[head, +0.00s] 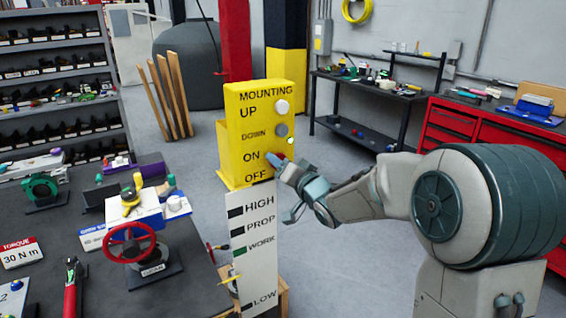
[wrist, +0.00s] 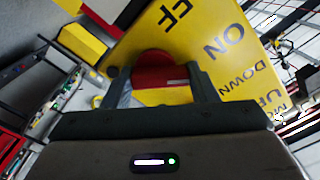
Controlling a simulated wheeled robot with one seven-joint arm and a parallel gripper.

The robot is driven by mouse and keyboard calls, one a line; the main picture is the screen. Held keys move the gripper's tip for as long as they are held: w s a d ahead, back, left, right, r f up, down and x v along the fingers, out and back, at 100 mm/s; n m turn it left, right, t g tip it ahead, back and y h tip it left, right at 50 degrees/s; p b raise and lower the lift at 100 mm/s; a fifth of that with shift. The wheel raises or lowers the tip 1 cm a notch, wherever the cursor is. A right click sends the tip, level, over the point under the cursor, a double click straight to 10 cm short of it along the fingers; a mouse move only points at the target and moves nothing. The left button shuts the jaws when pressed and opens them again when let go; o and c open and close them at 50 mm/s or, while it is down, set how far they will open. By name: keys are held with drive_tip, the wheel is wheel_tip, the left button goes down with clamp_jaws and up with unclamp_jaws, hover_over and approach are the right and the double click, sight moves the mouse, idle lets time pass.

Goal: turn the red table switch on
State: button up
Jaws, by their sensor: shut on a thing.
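The yellow control box (head: 237,118) stands in the middle of the head view, marked MOUNTING, UP, DOWN, ON and OFF. The red switch (wrist: 158,70) is on its face, beside the ON lettering in the wrist view. My gripper (head: 277,160) is at the box's lower right, at the ON and OFF rows. In the wrist view my gripper's fingers (wrist: 165,78) stand on either side of the red switch and are shut on it. In the head view the fingers mostly hide the switch. A white button (head: 282,106) and a grey button (head: 281,130) sit above it.
A white panel (head: 252,285) marked HIGH, PROP, WORK and LOW stands below the box. A bench (head: 195,262) with a red handwheel (head: 130,242) is at left. A red tool cabinet (head: 450,125) and a black shelf (head: 345,132) stand behind. Open floor lies between.

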drive_tip(key=shift+d, duration=0.1)
idle(0.4)
drive_tip(key=o, duration=1)
drive_tip(key=b+v, duration=0.1)
drive_tip(key=v, duration=1.2)
drive_tip(key=shift+s+d+b, duration=0.25)
drive_tip(key=shift+b, duration=0.1)
